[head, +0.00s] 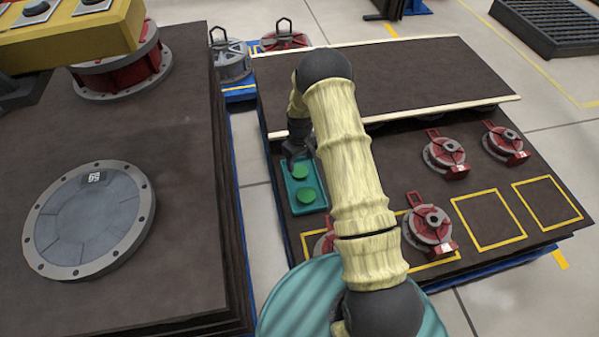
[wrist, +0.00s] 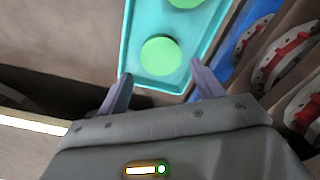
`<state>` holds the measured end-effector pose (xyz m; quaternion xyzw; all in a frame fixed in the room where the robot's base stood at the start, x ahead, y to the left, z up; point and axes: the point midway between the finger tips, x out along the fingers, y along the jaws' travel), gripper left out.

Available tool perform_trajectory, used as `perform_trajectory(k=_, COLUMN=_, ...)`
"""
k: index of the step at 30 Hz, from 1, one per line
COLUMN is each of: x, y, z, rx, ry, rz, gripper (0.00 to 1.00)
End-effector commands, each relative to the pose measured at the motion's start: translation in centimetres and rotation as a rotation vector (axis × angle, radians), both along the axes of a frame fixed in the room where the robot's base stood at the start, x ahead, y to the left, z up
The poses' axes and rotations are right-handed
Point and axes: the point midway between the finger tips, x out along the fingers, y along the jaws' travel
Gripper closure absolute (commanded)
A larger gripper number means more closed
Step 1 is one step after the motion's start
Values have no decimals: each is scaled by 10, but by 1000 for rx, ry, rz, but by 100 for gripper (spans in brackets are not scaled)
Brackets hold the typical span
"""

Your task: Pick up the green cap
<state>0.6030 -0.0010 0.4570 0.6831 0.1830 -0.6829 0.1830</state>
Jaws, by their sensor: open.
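Two round green caps lie in a teal tray (head: 291,207) on the dark table. In the head view, the far cap (head: 300,171) is nearest my gripper (head: 295,156), and the near cap (head: 306,195) lies toward the tray's front. In the wrist view, one cap (wrist: 160,56) shows whole, just ahead of my open, empty gripper (wrist: 161,70). The other cap (wrist: 186,3) is cut off by the top edge. My fingers are spread on either side of the tray's near end (wrist: 160,84). I cannot tell their height above it.
Red valve-like parts (head: 446,155) stand on the right of the table, by yellow-outlined squares (head: 488,218). A raised brown board with pale edges (head: 430,75) lies behind the tray. At left, a dark platform (head: 170,230) holds a grey round cover (head: 90,218).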

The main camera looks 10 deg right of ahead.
Motion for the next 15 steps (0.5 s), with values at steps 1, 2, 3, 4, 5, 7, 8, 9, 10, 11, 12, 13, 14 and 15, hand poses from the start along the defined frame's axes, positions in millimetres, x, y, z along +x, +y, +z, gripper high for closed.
perform_trajectory(k=1, x=0, y=1, z=-4, rx=0, ry=1, rz=0, gripper=33)
perform_trajectory(k=2, x=1, y=1, z=-7, rx=0, ry=1, rz=0, gripper=33)
perform_trajectory(k=3, x=1, y=1, z=-12, rx=-1, ry=1, rz=1, gripper=33)
perform_trajectory(k=4, x=1, y=2, z=-17, rx=0, ry=1, rz=1, gripper=33)
perform_trajectory(k=5, x=2, y=3, z=-22, rx=0, ry=2, rz=1, gripper=33)
perform_trajectory(k=7, x=4, y=4, z=-34, rx=0, ry=2, rz=2, gripper=33)
perform_trajectory(k=8, x=4, y=4, z=-38, rx=-1, ry=1, rz=1, gripper=33)
perform_trajectory(k=9, x=4, y=4, z=-43, rx=0, ry=2, rz=1, gripper=33)
perform_trajectory(k=10, x=4, y=4, z=-46, rx=0, ry=2, rz=0, gripper=33)
perform_trajectory(k=11, x=4, y=4, z=-49, rx=0, ry=1, rz=0, gripper=33)
perform_trajectory(k=12, x=4, y=4, z=-51, rx=0, ry=0, rz=0, gripper=33)
perform_trajectory(k=13, x=4, y=4, z=-52, rx=0, ry=0, rz=0, gripper=33)
perform_trajectory(k=14, x=4, y=4, z=-52, rx=0, ry=-1, rz=0, gripper=33)
perform_trajectory(k=15, x=4, y=4, z=-52, rx=0, ry=-1, rz=0, gripper=33)
